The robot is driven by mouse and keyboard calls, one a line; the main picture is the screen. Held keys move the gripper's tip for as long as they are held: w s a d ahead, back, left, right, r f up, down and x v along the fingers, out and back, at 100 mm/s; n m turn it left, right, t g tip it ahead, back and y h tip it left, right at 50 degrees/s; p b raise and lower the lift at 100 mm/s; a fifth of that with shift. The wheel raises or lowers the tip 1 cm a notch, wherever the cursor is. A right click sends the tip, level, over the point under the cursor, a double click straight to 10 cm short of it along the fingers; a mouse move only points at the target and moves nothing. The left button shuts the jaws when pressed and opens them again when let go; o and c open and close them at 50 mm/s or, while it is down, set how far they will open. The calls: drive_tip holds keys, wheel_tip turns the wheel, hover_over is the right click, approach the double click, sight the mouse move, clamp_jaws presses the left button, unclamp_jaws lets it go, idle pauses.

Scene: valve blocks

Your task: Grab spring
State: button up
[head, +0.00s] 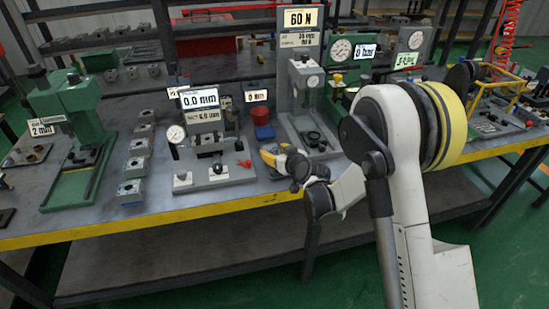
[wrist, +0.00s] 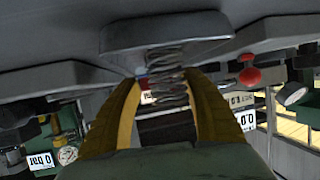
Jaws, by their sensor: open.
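A dark metal coil spring (wrist: 168,72) shows in the wrist view, which looks upside down. It meets a raised grey pad (wrist: 125,40) at the top of that picture. My gripper (wrist: 160,88) has its two yellow fingers spread, one on each side of the spring. Gaps seem to show between fingers and spring, but I cannot tell whether either finger touches it. In the head view my gripper (head: 270,156) is low over the bench, right of the grey gauge fixture (head: 215,170). I cannot make out the spring there.
A red knob (wrist: 249,76) is close beside the fingers in the wrist view. In the head view, a press with a 60 N display (head: 302,90) stands behind my gripper, with a red cup (head: 264,131) nearby. A green press (head: 82,130) and several metal blocks stand left.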

clamp_jaws()
drive_tip(key=shift+r, duration=0.1)
